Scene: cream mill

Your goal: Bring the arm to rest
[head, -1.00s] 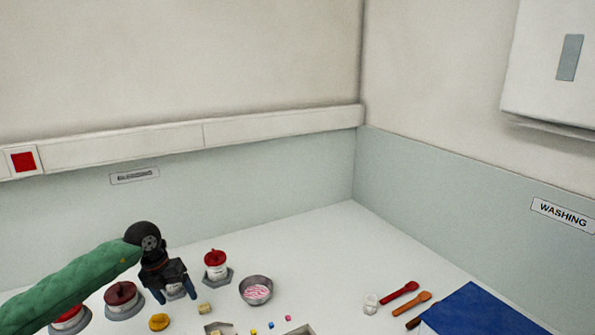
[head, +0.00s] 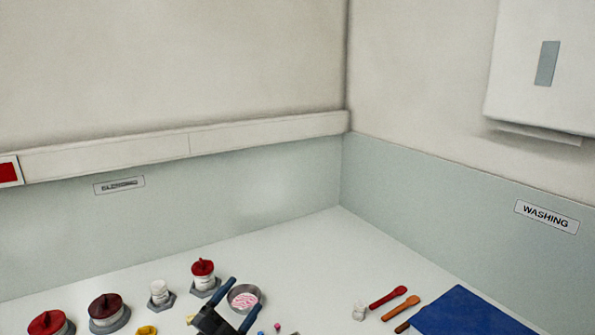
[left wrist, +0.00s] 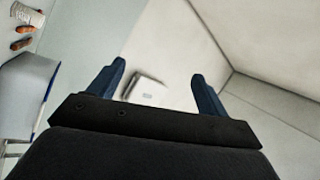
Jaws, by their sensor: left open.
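My left gripper (head: 238,300) shows at the bottom of the head view, its two blue fingers spread apart with nothing between them. It is over the front part of the white worktop (head: 310,260), in front of the metal bowl with pink-and-white contents (head: 243,297), and partly overlaps it in the picture. In the left wrist view the open fingers (left wrist: 158,85) frame the bare walls and a white wall box. Most of my left arm is out of the head view. My right gripper is in neither view.
Red-lidded jars (head: 203,275), a dark-red-lidded jar (head: 108,312) and a white lidless jar (head: 160,292) stand at left. The worktop's back corner is clear.

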